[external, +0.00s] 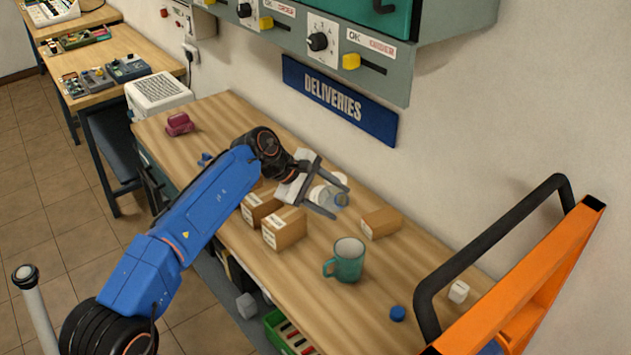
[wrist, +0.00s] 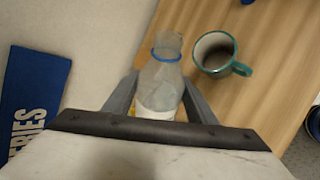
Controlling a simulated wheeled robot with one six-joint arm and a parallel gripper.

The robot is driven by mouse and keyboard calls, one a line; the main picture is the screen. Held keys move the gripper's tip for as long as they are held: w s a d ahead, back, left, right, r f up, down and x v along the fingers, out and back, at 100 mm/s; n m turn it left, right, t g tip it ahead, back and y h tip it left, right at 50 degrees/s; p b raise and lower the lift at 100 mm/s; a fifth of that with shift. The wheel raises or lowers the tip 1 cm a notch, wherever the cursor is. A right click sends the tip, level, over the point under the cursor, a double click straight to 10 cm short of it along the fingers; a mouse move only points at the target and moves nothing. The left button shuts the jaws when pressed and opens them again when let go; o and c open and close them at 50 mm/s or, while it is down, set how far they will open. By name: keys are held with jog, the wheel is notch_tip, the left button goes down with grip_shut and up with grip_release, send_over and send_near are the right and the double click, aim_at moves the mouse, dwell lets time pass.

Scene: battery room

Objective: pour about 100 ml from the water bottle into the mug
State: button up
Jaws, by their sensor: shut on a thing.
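The water bottle (wrist: 161,78) is clear, with a blue ring at its neck and a pale label low down. My gripper (wrist: 160,98) is shut on it, one finger on each side. In the external view the bottle (external: 335,198) shows partly behind the fingers of my gripper (external: 340,202); I cannot tell its exact tilt or water level. The teal mug (external: 346,260) stands upright on the bench, nearer the camera than the bottle and apart from it. In the wrist view the mug (wrist: 214,52) is right of the bottle's neck, its inside dark at the bottom.
Cardboard boxes (external: 284,228) stand left of the mug, and another box (external: 381,223) lies near the wall. A blue cap (external: 397,313) and a small white block (external: 458,291) are at the right, near an orange frame (external: 545,285). A blue DELIVERIES sign (external: 338,100) is on the wall.

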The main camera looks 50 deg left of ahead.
jog(key=shift+d+f+n+h, duration=0.25)
jog(key=shift+f+n+h, duration=0.15)
jog(key=shift+h, duration=0.4)
jog(key=shift+s+f+n+h, duration=0.1)
jog(key=shift+f+n+h, duration=0.35)
jog(key=shift+h, duration=0.25)
jog(key=shift+a+f+n+h+b, duration=0.2)
jog(key=shift+f+n+h+b, duration=0.1)
jog(key=shift+f+h, duration=0.25)
jog(key=shift+a+f+n+h+b, duration=0.2)
jog(key=shift+f+n+h+b, duration=0.05)
jog(key=shift+f+h, duration=0.25)
jog(key=shift+a+f+n+h, duration=0.25)
jog(key=shift+f+n+h, duration=0.35)
jog(key=shift+f+h, duration=0.35)
jog(key=shift+a+n+h+b, duration=0.1)
jog(key=shift+n+h+b, duration=0.3)
jog(key=shift+h, duration=0.4)
jog(key=shift+r, duration=0.15)
